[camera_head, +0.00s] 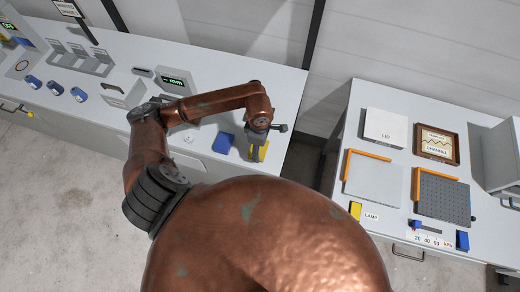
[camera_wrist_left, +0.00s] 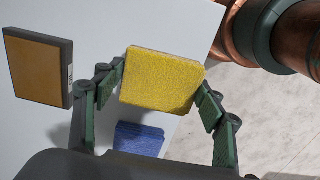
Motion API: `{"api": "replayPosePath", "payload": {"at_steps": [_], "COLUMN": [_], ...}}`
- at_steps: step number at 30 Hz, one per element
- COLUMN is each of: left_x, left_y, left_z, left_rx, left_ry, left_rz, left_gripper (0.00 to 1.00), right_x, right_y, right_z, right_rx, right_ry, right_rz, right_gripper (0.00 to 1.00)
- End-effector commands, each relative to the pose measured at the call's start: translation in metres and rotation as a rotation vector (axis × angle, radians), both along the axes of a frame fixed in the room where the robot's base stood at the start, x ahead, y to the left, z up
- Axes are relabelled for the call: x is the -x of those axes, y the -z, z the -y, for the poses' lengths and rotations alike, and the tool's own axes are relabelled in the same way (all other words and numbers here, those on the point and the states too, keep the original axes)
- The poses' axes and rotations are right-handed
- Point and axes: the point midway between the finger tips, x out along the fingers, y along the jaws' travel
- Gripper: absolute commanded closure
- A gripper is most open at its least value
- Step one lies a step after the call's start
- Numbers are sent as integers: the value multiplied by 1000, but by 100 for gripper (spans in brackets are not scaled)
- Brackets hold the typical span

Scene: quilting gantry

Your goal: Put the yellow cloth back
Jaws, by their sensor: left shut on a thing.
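My left gripper (camera_head: 258,141) is over the right end of the left bench in the head view. In the left wrist view the gripper (camera_wrist_left: 162,84) is shut on the yellow cloth (camera_wrist_left: 163,80), a thick, textured square pad between its two green fingers. In the head view part of the yellow cloth (camera_head: 263,152) shows beside the gripper, the rest hidden by it. I cannot tell whether the cloth touches the bench. A blue cloth (camera_head: 223,143) lies on the bench just left of it; it also shows in the left wrist view (camera_wrist_left: 138,139). My right gripper is not in view.
The left bench (camera_head: 215,65) also holds a small display (camera_head: 174,81) and several blue items at left. A dark block with an orange-brown face (camera_wrist_left: 36,68) stands left of the cloth.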

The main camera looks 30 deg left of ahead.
Motion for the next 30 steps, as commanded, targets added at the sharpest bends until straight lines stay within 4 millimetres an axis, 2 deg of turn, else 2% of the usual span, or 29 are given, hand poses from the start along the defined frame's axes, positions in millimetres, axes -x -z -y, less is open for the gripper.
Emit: {"api": "replayPosePath", "payload": {"at_steps": [2,6,9,20,21,28,30], "left_x": [-5,-3,-3,-4,-3,-4,-4], "left_y": [9,28,35,41,41,39,39], "left_z": [5,4,4,3,3,3,3], "left_rx": [2,2,2,0,0,0,0], "left_ry": [1,-1,1,2,2,2,2], "left_rz": [-4,-5,-3,-1,-1,-1,-1], "left_gripper": [55,55,55,55,35,19,18], "right_x": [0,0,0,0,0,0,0], "right_y": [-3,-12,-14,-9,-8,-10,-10], "right_z": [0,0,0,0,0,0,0], "right_rx": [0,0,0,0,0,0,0], "right_ry": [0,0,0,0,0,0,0], "right_rz": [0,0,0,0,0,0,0], "right_gripper": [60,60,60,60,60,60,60]}}
